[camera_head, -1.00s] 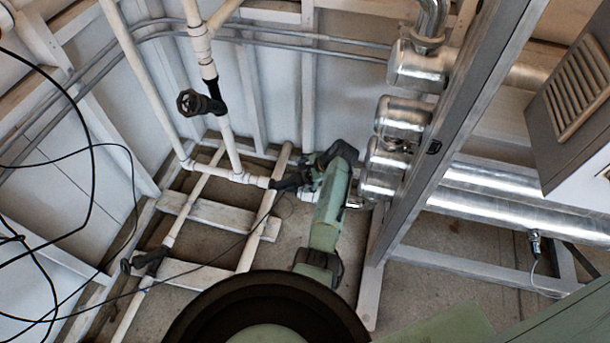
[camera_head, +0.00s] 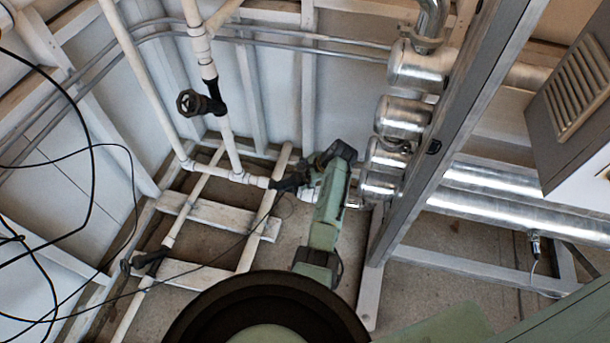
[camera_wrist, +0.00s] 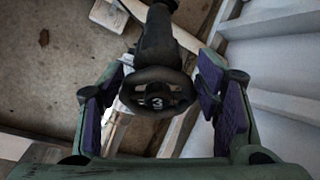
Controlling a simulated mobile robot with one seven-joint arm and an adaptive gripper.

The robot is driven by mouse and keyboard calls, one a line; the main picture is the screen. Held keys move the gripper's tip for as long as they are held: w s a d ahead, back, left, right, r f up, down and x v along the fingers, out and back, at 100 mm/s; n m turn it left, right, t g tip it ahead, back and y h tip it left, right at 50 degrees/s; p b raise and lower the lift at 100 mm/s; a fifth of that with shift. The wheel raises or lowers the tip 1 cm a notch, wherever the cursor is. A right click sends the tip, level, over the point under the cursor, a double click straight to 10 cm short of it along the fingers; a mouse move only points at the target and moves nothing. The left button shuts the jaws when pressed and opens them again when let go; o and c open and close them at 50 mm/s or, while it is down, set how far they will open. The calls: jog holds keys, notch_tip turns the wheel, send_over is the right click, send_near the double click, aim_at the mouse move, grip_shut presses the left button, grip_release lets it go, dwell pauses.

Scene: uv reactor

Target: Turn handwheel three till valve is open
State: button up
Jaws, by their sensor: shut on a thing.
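Handwheel three (camera_wrist: 157,103) is a dark wheel with a white "3" on its hub, in the middle of the wrist view. Its dark valve body (camera_wrist: 158,40) lies behind it. In the head view, the dark valve (camera_head: 289,183) sits on the low white pipe just left of my gripper. The wheel itself is hidden there by my gripper and wrist.
Another dark handwheel (camera_head: 189,103) stands on the vertical white pipe, and another dark valve (camera_head: 150,260) is at lower left. Shiny metal pipes (camera_head: 408,120) and a grey post (camera_head: 455,130) stand close to the right of my arm. Black cables (camera_head: 90,190) hang at left.

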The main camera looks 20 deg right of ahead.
aim_at(309, 182)
jog(key=shift+s+f, duration=0.15)
jog(key=shift+c, duration=0.8)
jog(key=shift+a, duration=0.1)
jog(key=shift+s+f, duration=0.1)
